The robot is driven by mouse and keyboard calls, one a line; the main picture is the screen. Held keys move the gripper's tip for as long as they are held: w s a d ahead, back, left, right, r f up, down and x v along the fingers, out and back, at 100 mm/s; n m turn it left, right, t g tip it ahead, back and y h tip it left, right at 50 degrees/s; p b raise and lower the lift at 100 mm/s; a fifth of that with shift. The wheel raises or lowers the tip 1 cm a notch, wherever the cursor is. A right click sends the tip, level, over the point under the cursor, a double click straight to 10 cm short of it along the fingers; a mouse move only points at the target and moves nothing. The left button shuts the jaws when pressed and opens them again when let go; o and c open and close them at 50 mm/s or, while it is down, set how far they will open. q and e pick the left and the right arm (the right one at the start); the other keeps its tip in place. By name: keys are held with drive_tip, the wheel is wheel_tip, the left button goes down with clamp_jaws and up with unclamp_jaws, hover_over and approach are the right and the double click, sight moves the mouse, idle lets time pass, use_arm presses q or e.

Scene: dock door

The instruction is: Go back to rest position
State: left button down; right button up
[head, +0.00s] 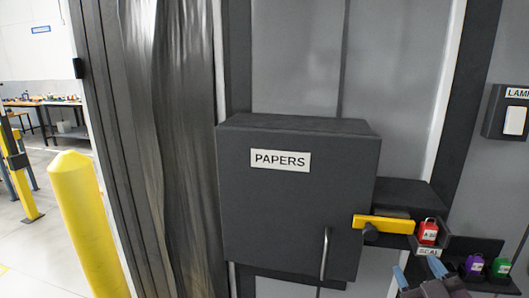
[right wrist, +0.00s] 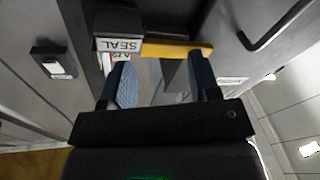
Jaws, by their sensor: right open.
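My right gripper (head: 419,273) is at the lower right of the head view, below the yellow bar and the SEAL label. Its two blue-padded fingers stand apart in the right wrist view (right wrist: 163,80), and I see nothing gripped between them. The dark PAPERS box (head: 300,200) is closed, with a vertical handle (head: 325,253) low on its door. The yellow bar (head: 384,224) lies level across the box's right edge; it also shows beyond the fingers in the right wrist view (right wrist: 165,49). My left gripper is in neither view.
A red padlock (head: 428,231) sits by the SEAL label (head: 429,252). A purple padlock (head: 475,265) and a green padlock (head: 501,268) are at the lower right. The LAMP switch (head: 515,121) is on the right wall. A yellow bollard (head: 88,225) stands left, with open floor beyond.

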drive_tip(key=s+d+f+m+g+h, duration=0.1)
drive_tip(key=s+f+m+g, duration=0.1)
drive_tip(key=s+f+g, duration=0.3)
drive_tip(key=s+d+f+m+g+h, duration=0.1)
drive_tip(key=s+d+f+m+g, duration=0.1)
drive_tip(key=f, duration=0.5)
drive_tip(key=s+a+f+g+y, duration=0.25)
drive_tip(key=s+f+g, duration=0.65)
drive_tip(key=s, duration=0.5)
drive_tip(key=w+f+t, duration=0.7)
drive_tip(key=f+t, duration=0.1)
drive_tip(key=f, duration=0.3)
drive_tip(key=shift+w+t, duration=0.15)
drive_tip(key=shift+t, duration=0.25)
